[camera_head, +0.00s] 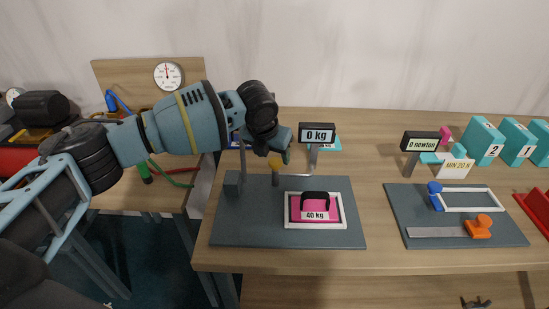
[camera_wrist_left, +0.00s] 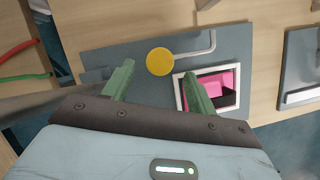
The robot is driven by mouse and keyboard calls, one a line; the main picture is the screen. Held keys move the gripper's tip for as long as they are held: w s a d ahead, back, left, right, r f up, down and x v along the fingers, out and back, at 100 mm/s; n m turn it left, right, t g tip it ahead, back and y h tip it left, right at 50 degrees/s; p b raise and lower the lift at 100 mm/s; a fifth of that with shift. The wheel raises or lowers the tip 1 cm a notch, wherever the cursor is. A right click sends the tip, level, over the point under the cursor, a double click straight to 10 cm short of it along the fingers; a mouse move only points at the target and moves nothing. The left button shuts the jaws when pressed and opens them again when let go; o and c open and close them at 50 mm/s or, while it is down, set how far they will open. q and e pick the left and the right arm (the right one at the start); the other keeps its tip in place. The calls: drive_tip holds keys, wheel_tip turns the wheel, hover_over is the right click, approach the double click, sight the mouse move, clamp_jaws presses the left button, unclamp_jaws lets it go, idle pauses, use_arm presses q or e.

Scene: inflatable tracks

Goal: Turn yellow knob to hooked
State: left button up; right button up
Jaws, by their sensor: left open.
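The yellow knob (camera_head: 274,161) sits on a short dark post near the back of the grey board (camera_head: 345,240), beside a bent grey rod. My left gripper (camera_head: 283,155) comes in from the left, right above and next to the knob, and partly covers it. In the left wrist view the round yellow knob (camera_wrist_left: 160,61) lies ahead of the tips of the open green fingers (camera_wrist_left: 160,80), in line with the gap between them. The fingers hold nothing. I cannot tell whether they touch the knob. My right gripper is not clearly seen.
A pink 40 kg block (camera_head: 315,215) in a white frame sits at the board's front, with a 0 kg sign (camera_head: 317,133) behind. A second board (camera_head: 455,237) with blue and orange knobs is to the right. Teal numbered blocks (camera_head: 484,142) stand at the back right.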

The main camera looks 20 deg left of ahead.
use_arm(q)
drive_tip(key=shift+x, duration=1.5)
drive_tip(key=shift+r, duration=0.1)
